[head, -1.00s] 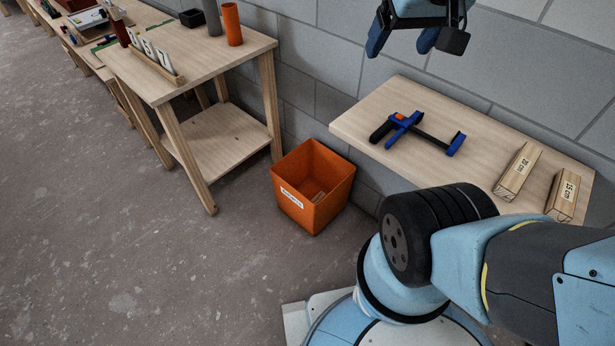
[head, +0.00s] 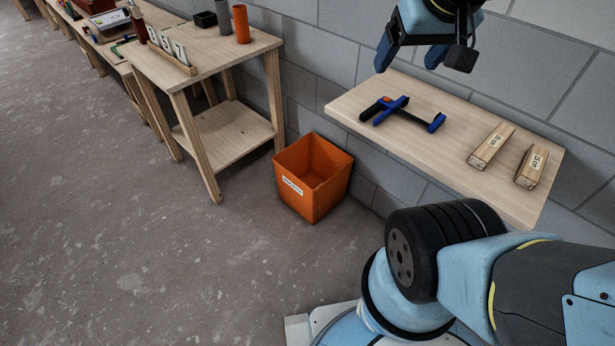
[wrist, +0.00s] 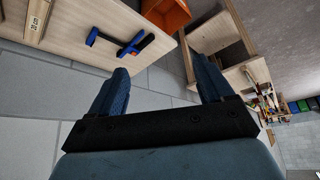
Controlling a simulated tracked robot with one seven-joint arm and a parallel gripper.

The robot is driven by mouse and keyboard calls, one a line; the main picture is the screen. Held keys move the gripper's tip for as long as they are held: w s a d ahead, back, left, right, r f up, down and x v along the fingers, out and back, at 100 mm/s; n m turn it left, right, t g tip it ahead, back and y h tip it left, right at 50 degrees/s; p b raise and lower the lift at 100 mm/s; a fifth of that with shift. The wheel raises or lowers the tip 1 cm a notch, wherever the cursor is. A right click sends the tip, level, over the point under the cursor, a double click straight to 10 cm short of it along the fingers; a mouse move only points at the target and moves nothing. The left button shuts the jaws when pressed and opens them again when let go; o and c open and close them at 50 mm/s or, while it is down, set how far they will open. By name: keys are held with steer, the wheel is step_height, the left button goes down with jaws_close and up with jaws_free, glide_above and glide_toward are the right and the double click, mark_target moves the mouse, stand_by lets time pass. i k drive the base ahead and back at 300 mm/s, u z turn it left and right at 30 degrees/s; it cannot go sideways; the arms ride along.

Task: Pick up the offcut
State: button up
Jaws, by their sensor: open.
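Two pale wooden blocks with paper labels lie on the right part of the wall shelf: one marked 20 cm (head: 491,147) and one marked 15 cm (head: 532,167). An orange bin (head: 314,180) with a white label stands on the floor below; its label is too small to read surely, and I cannot make out any loose piece inside it now. My gripper (head: 411,57) is open and empty, high above the shelf's back edge, apart from everything. In the wrist view my gripper (wrist: 160,82) shows its two blue fingers spread, with nothing between them.
A blue and black clamp (head: 402,112) lies on the shelf (head: 365,88), left of the blocks. A wooden workbench (head: 218,58) with tubes, a black box and a number rack stands left. Floor in front of the bin is clear.

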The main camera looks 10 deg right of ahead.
mark_target(529, 176)
steer(key=u, duration=1.25)
steer(key=i, duration=0.1)
steer(key=z, duration=2.75)
steer(key=k, duration=0.85)
steer(key=z, duration=0.25)
steer(key=i, duration=0.85)
steer(key=u, duration=0.15)
